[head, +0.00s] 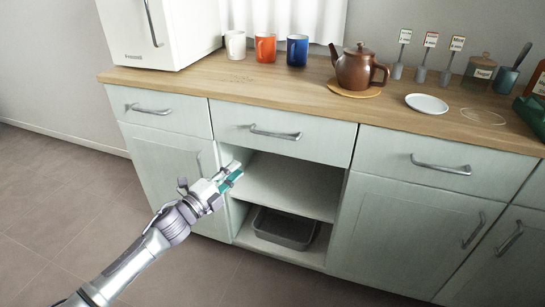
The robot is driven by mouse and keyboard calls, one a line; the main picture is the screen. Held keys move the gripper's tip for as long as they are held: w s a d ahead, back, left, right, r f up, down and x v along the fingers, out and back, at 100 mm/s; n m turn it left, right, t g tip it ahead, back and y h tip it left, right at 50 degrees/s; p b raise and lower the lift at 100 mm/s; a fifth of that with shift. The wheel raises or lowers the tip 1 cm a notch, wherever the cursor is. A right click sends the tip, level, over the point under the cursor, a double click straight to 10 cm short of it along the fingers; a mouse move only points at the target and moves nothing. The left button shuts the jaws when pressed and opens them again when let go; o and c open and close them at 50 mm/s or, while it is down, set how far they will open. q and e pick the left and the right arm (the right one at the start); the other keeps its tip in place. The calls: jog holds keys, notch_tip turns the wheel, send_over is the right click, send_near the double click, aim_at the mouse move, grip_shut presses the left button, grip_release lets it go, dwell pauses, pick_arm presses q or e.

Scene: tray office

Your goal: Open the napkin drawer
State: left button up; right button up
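Three closed drawers run under the wooden counter: a left drawer (185,118), a middle drawer (310,143) and a right drawer (478,180). Each has a metal bar handle: left (150,110), middle (275,133) and right (440,166). No label shows which one is the napkin drawer. My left gripper (234,172) has teal pads and is below and left of the middle handle, in front of the open shelf's left side. It touches no handle, and whether its fingers are apart is unclear. My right gripper is out of view.
Below the middle drawer is an open shelf (290,185) with a grey bin (284,229) at the bottom. A teapot (357,68), three mugs and a white plate (427,103) stand on the counter (215,84). The floor (60,210) at left is clear.

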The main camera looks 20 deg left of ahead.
aim_at(272, 135)
pick_arm(q)
jog(key=w+d+r, duration=0.2)
jog(key=w, duration=0.2)
jog(key=w+d+r+m+h+b, duration=0.1)
jog(key=w+d+r, duration=0.1)
jog(key=w, duration=0.2)
jog(key=w+d+r+m, duration=0.1)
jog(key=w+d, duration=0.2)
jog(key=w, duration=0.1)
jog(key=shift+r+h+b, duration=0.35)
jog(key=shift+r+h, duration=0.05)
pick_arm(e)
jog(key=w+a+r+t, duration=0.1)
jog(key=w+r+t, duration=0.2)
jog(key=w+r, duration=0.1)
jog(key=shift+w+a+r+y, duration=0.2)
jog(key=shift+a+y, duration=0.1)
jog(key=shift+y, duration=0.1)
pick_arm(q)
grip_shut()
